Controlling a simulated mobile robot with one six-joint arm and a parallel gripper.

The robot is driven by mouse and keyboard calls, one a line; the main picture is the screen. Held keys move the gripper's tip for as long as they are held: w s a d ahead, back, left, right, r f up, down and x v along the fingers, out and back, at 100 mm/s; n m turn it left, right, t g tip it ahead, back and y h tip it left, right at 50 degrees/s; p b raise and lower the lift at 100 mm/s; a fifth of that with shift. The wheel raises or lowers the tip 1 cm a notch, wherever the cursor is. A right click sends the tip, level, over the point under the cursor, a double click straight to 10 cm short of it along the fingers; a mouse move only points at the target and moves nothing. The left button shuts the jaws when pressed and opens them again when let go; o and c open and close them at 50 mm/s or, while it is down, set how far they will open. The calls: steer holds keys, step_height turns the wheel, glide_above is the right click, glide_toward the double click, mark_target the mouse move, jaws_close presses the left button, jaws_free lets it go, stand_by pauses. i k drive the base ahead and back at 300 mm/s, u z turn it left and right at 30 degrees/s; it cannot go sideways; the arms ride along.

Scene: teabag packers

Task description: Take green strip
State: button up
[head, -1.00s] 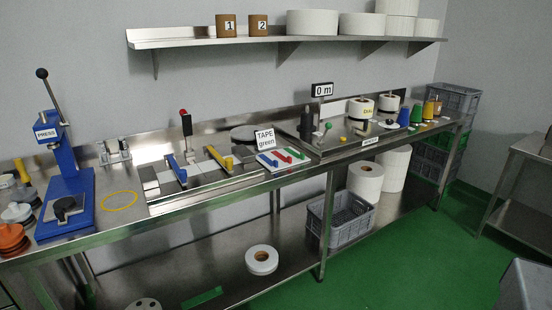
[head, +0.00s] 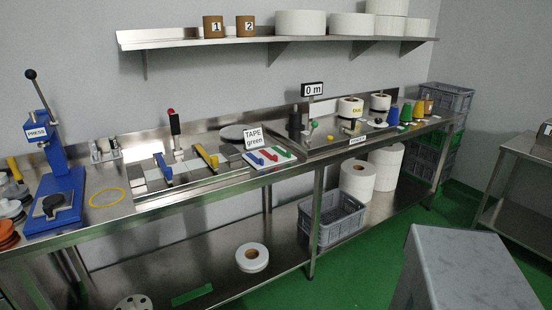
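The green strip (head: 284,150) lies at the right end of a small white holder (head: 275,167) on the steel bench, beside a red strip (head: 268,154) and a blue strip (head: 252,158). A white sign reading "TAPE green" (head: 256,140) stands just behind the strips at the left. My gripper is not in view.
A cutting jig (head: 185,172) with blue and yellow levers lies left of the holder. A steel plate (head: 325,150) with a "0 m" display (head: 312,90) is to the right. A blue press (head: 62,175) stands far left. A grey speckled table (head: 465,275) occupies the lower right foreground.

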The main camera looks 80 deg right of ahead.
mark_target(288, 154)
steer(key=u, duration=0.1)
steer(key=k, duration=1.8)
steer(key=z, duration=0.6)
steer(key=i, duration=1.2)
steer(key=u, duration=0.1)
